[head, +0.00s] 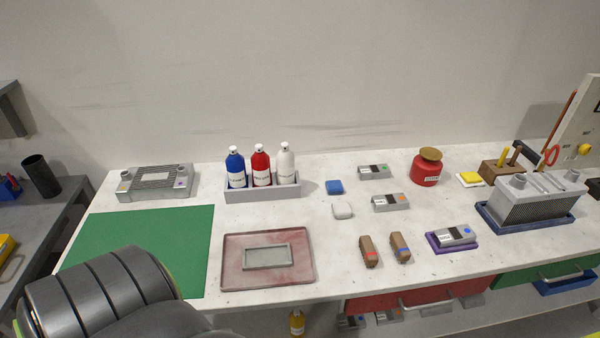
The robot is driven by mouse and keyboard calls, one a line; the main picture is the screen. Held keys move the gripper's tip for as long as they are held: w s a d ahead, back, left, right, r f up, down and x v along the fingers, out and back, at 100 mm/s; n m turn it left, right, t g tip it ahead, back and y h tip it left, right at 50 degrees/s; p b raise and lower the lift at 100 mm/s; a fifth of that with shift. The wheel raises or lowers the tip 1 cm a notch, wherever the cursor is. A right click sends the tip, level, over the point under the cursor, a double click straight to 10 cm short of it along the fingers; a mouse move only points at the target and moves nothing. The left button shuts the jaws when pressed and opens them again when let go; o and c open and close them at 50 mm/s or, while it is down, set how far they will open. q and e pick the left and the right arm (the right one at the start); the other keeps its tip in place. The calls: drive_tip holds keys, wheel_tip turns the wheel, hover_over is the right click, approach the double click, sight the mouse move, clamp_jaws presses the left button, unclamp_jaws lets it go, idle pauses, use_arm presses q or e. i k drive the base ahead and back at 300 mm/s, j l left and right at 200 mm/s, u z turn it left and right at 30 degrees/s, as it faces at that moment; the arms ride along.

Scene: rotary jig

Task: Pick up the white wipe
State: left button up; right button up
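A small white wipe (342,211) lies on the white worktop, right of the middle of the head view. A blue block-like wipe (334,187) lies just behind it, apart from it. My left arm comes in at the lower left over the front edge of the table and the green mat, but its gripper is not visible. My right gripper is not in view. Nothing touches the white wipe and it is fully visible.
A grey caddy (262,192) with three bottles stands left of the wipe. A reddish tray (230,277) is in front left. Two brown brushes (369,251) and small grey boxes (391,203) lie to the right. A green mat (190,235) covers the left side.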

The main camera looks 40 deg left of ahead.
sight(340, 209)
drive_tip(key=u, duration=1.05)
